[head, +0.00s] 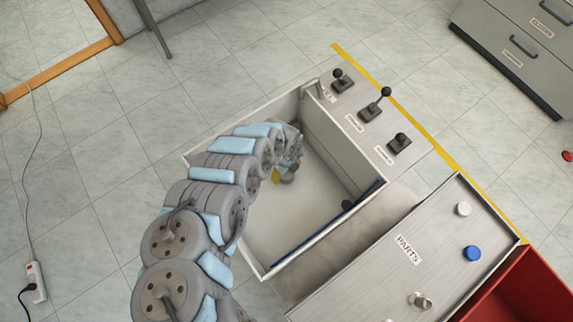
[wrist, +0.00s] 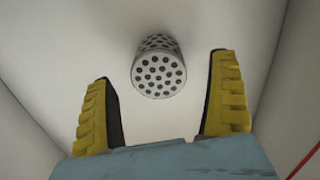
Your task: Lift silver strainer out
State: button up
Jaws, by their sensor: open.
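The silver strainer (wrist: 158,72) shows in the wrist view as a small cylinder with dark holes across its round face. It lies against the pale inside of the open bin (head: 283,225). My gripper (wrist: 163,100) is open, with its two yellow fingers spread to the left and right. The strainer is just beyond the fingertips, roughly between them, and I see no contact. In the head view my gripper (head: 281,174) is down inside the bin, mostly hidden by my arm. I cannot make out the strainer clearly there.
The bin walls stand close around my gripper. Levers (head: 375,105) sit on a panel along the bin's far right side. A blue strip (head: 325,225) runs along the near right wall. A metal PARTS table (head: 440,235) holds small caps, and a red container (head: 515,290) is beside it.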

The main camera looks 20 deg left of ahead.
aim_at(286, 175)
jog(key=f, duration=0.1)
jog(key=f+b, duration=0.1)
jog(key=shift+s+d+f, duration=0.15)
jog(key=shift+s+f, duration=0.05)
jog(key=shift+f, duration=0.65)
jog(key=c, duration=1.4)
jog(key=shift+o, duration=0.2)
jog(key=shift+r, duration=0.15)
